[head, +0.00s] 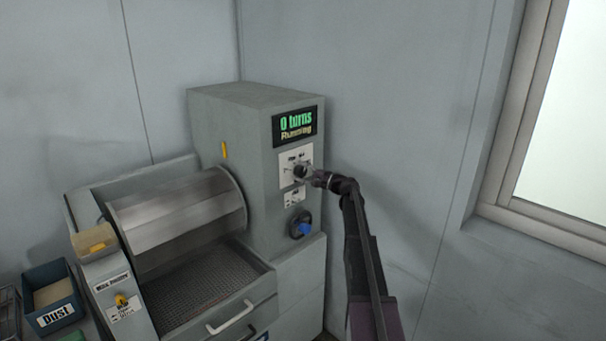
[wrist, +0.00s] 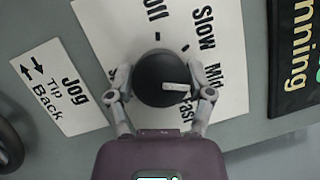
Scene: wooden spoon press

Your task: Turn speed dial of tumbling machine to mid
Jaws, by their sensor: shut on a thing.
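The tumbling machine (head: 230,130) is a grey cabinet with a metal drum at its left in the head view. Its speed dial (wrist: 165,80) is a round black knob with a pale pointer line, on a white plate marked Slow, Mid and Fast. My gripper (wrist: 162,90) is shut on the dial, one finger on each side of it. In the head view my gripper (head: 310,175) reaches the dial from the right and partly hides it. The pointer lies toward the Mid and Fast side; the right finger partly covers those labels.
A display (head: 296,127) above the dial reads "0 turns Running". A "Jog Tip Back" label (wrist: 50,90) sits beside the dial plate. A dust bin (head: 50,298) stands at the lower left. A window (head: 560,130) is at the right.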

